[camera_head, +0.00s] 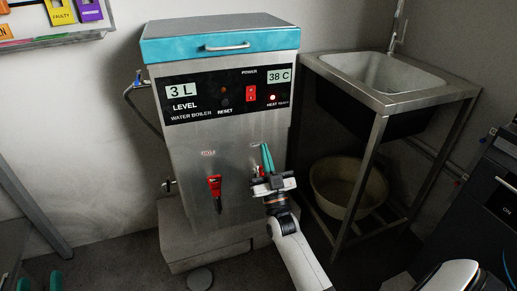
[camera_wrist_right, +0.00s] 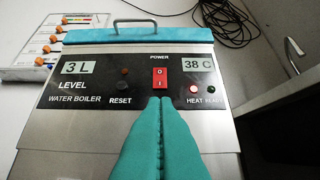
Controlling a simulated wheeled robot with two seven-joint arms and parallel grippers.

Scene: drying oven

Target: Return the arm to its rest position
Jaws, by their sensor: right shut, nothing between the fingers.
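My right gripper (camera_head: 266,158) is in front of the lower right of the steel water boiler (camera_head: 232,150), its teal fingers pressed together and empty. In the right wrist view the shut fingers (camera_wrist_right: 162,105) point toward the boiler's front panel, and their tips appear just below the red power switch (camera_wrist_right: 160,78). Whether they touch the boiler cannot be told. My left gripper (camera_head: 39,283) is at the bottom left edge, with two teal fingertips apart; the rest of it is cut off.
The boiler's panel reads 3 L and 38 C, and a red light is lit. A red tap (camera_head: 215,187) is left of my right gripper. A steel sink stand (camera_head: 375,125) with a basin (camera_head: 347,187) under it stands to the right. A dark appliance (camera_head: 490,205) is at the right edge.

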